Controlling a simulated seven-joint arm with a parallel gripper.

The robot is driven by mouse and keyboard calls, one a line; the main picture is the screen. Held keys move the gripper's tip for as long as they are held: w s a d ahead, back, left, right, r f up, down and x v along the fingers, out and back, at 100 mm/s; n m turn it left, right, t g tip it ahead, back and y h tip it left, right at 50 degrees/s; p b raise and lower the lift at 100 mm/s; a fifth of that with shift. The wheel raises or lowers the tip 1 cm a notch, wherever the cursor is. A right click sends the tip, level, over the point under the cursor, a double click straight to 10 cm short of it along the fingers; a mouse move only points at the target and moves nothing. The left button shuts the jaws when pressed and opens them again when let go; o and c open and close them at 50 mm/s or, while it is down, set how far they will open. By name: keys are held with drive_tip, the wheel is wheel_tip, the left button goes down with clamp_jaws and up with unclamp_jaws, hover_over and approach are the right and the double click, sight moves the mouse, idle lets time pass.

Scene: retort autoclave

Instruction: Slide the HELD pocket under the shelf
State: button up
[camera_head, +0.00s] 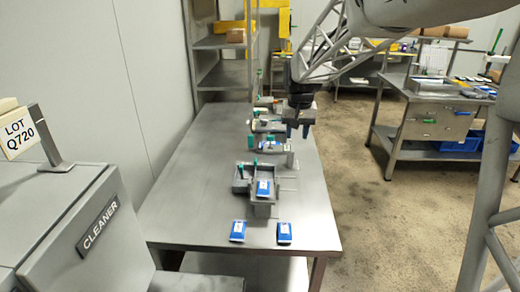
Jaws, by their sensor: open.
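My gripper (300,125) hangs above the right side of the steel table, jaws apart and pointing down, with nothing visible between them. Several grey trays or fixtures with green handles stand in a line down the table. The nearest is a grey open compartment (240,186) beside a raised grey stand (264,208) that carries a blue-and-white packet (263,190). Behind it, another blue-and-white packet (270,145) lies in a fixture close below and left of my gripper. No HELD label is readable, so I cannot tell which part is the pocket or which is the shelf.
Two blue-and-white packets (238,231) (284,233) lie at the front edge of the steel table (185,205). The table's left side is bare. A grey CLEANER cabinet (85,225) stands at left. A shelf rack (218,43) stands behind, and another bench (400,130) at right.

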drive_tip(key=w+a+f, duration=0.3)
drive_tip(key=w+f, duration=0.1)
drive_tip(key=w, duration=0.2)
drive_tip(key=w+a+f, duration=0.4)
drive_tip(key=w, duration=0.3)
drive_tip(key=g, duration=0.1)
hover_over(255, 160)
drive_tip(key=f, duration=1)
drive_tip(key=shift+s+d+f, duration=0.1)
drive_tip(key=shift+d+f, duration=0.1)
drive_tip(key=shift+f, duration=0.05)
drive_tip(key=shift+a+f, duration=0.1)
drive_tip(key=shift+f, duration=0.1)
drive_tip(key=shift+f, duration=0.15)
drive_tip(key=shift+f, duration=3.75)
clamp_jaws()
